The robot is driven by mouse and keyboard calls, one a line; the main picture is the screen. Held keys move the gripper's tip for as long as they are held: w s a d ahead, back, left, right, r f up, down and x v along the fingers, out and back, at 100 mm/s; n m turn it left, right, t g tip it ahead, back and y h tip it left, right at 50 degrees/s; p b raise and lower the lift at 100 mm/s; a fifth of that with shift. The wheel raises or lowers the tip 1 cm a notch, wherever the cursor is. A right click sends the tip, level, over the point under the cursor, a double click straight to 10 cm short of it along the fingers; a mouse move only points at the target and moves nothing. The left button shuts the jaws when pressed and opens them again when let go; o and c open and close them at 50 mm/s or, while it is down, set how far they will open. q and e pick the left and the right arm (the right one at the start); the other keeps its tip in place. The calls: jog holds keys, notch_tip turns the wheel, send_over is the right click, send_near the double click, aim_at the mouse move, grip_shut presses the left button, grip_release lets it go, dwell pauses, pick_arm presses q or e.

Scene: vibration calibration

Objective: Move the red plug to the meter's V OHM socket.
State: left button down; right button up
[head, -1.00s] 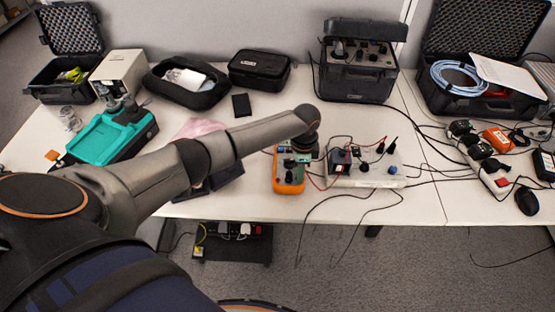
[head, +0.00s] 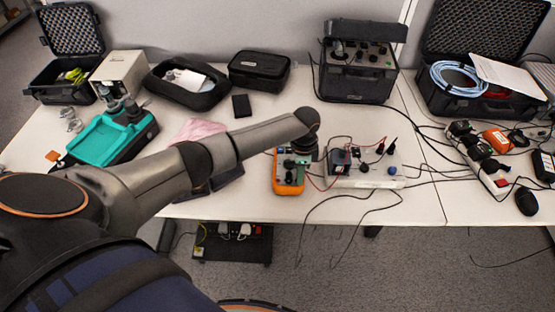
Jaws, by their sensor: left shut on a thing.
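The orange meter (head: 288,188) lies near the front edge of the table, its dark face partly covered by my left arm's end. My left gripper (head: 303,162) is over the meter's right side, pointing down, and is shut. What it holds is too small and too covered to see clearly; a thin red lead (head: 318,187) curves from the white board to that spot. The red plug's tip and the V OHM socket cannot be made out. My right gripper is not in view.
Right of the meter stands a white board (head: 367,178) with dark posts and knobs. Black cables hang over the table's front edge. A black instrument case (head: 357,75) stands behind, a teal-and-black device (head: 108,138) at left and a power strip (head: 480,158) at right.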

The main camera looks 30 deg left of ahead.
pick_arm(q)
jog(key=shift+f, duration=0.15)
jog(key=c, duration=0.7)
grip_release()
jog(key=shift+r, duration=0.2)
jog(key=shift+r, duration=2.4)
notch_tip(320, 180, up, 12)
jog(key=shift+r, duration=0.25)
